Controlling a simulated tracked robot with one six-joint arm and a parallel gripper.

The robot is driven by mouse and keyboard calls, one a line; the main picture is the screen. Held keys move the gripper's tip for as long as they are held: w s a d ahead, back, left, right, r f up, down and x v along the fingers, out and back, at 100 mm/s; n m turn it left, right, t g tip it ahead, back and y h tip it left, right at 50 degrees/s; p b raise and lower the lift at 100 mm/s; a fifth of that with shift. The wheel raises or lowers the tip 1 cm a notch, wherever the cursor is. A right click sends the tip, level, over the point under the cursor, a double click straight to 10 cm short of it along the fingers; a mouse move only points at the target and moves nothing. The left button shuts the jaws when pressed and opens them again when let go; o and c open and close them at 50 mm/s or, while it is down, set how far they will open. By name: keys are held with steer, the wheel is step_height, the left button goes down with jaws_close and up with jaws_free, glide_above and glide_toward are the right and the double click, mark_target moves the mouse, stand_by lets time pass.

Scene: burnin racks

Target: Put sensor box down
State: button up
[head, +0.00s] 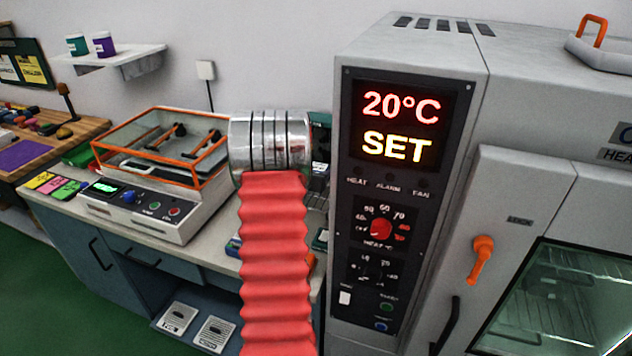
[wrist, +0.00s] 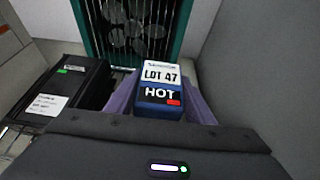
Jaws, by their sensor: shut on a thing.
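The sensor box (wrist: 160,97) is a small blue box with a white "LOT 47" label, the word "HOT" and a red patch. It shows in the middle of the wrist view. My gripper (wrist: 161,80) is shut on it, with a purple finger along each side. The underside of the box is hidden, so I cannot tell whether it touches a surface. In the head view my red ribbed arm sleeve and silver wrist cover the middle; the gripper and the box are hidden there.
In the wrist view a black unit (wrist: 68,88) with a white label stands close left. A teal-framed fan grille (wrist: 135,30) is behind the box. In the head view a grey oven (head: 410,60) reads "20°C SET". A bench (head: 217,215) at left carries an orange-framed shaker (head: 150,215).

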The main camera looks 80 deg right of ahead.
steer(key=shift+f, duration=1.85)
steer(key=shift+f, duration=0.1)
steer(key=o, duration=1.2)
steer(key=shift+c, duration=0.2)
steer(key=shift+a+r, duration=0.3)
steer(key=shift+a, duration=0.05)
steer(key=v, duration=1.1)
steer(key=shift+a, duration=0.1)
